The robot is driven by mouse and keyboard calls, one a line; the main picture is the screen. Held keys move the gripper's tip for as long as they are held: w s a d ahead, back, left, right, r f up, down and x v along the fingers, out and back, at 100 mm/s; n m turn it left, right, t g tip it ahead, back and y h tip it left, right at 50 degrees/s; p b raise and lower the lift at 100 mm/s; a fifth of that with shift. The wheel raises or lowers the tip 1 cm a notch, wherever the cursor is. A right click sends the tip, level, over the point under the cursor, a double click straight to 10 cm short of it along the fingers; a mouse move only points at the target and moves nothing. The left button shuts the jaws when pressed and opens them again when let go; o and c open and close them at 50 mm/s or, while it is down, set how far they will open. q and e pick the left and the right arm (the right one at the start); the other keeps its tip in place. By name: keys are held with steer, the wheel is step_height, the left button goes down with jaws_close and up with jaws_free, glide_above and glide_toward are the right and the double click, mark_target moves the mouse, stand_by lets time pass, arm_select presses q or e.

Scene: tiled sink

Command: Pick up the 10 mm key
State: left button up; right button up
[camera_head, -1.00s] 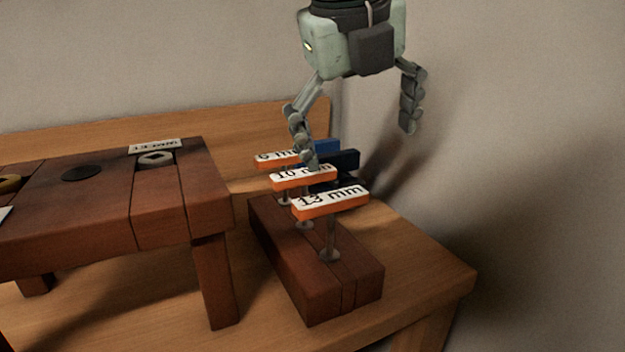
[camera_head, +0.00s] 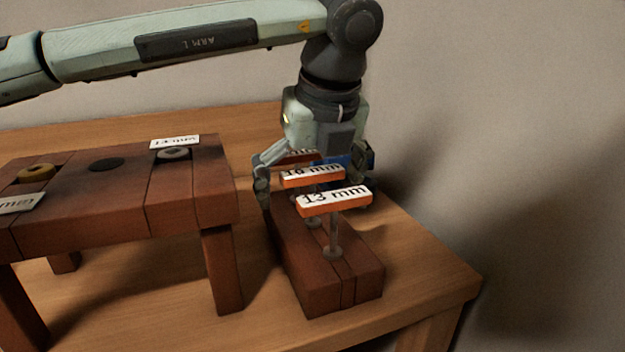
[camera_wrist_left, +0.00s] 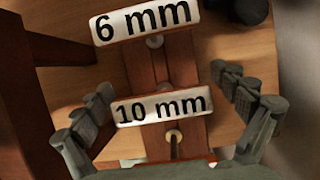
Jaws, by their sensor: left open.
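The 10 mm key (camera_head: 313,174) is an orange bar handle with a white label on a thin upright shaft, standing in the red-brown block between two other keys. It also shows in the left wrist view (camera_wrist_left: 160,106). My left gripper (camera_head: 313,192) is open, pointing down over the keys from behind. In the left wrist view its fingers (camera_wrist_left: 160,85) lie on either side of the 10 mm handle, apart from it. The 13 mm key (camera_head: 335,200) stands nearer the camera. The 6 mm key (camera_wrist_left: 145,22) shows in the wrist view and is partly hidden by my gripper in the head view.
The red-brown key block (camera_head: 300,266) stands on a wooden table (camera_head: 420,262). A blue piece (camera_head: 338,163) shows behind the 10 mm key. A raised dark-red bench (camera_head: 120,210) with ring inserts stands on the left. The table's right front is clear.

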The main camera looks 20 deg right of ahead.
arm_select(q)
steer(key=shift+c, duration=0.3)
steer(key=c, duration=1.3)
